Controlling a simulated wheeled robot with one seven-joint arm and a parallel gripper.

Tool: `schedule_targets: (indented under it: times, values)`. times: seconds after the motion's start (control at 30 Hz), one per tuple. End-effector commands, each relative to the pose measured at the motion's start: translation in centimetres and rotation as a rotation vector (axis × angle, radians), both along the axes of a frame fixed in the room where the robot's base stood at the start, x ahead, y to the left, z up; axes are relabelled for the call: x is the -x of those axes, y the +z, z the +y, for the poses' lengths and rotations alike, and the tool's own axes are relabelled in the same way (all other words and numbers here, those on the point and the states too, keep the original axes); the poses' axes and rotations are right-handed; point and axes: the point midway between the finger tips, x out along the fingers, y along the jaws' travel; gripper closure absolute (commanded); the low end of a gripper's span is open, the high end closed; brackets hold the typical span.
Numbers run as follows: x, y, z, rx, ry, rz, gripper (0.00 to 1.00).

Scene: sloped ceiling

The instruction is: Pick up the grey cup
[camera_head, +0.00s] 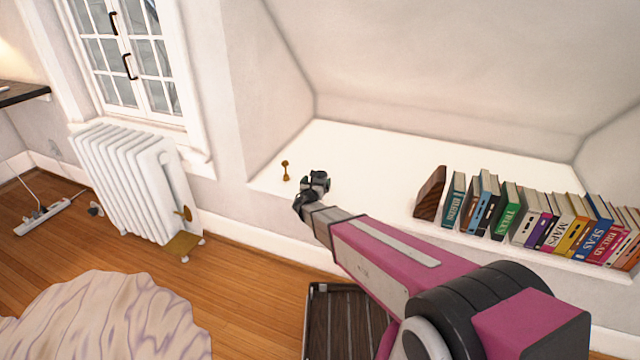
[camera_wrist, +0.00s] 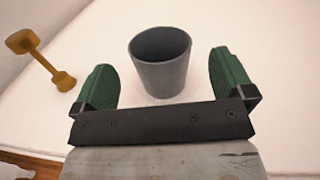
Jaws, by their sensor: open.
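The grey cup (camera_wrist: 161,62) stands upright on the white ledge in the wrist view, its dark open top showing. My gripper (camera_wrist: 163,80) is open, with one green-padded finger to the left of the cup and the other to the right. There are gaps between the cup and both fingers, and nothing is held. In the head view my gripper (camera_head: 316,184) is over the left part of the ledge, and I cannot make out the cup apart from it there.
A small gold dumbbell-shaped object (camera_head: 285,170) is on the ledge (camera_head: 370,160), left of my gripper; it also shows in the wrist view (camera_wrist: 42,60). A wooden bookend (camera_head: 430,193) and a row of books (camera_head: 540,220) stand to the right. A white radiator (camera_head: 135,185) is at left.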

Motion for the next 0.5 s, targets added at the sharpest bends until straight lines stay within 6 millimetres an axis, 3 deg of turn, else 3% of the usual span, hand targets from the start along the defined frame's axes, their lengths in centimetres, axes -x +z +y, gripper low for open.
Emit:
schedule_targets:
  times: [0.2, 0.43, 0.47, 0.5]
  values:
    - [-2.9, -0.2, -0.7, 0.0, 0.0, 0.0, 0.01]
    - [-2.9, -0.1, -0.8, 0.0, 0.0, 0.0, 0.01]
    - [-2.9, -0.1, -0.8, 0.0, 0.0, 0.0, 0.07]
    - [-2.9, -0.1, -0.8, 0.0, 0.0, 0.0, 0.2]
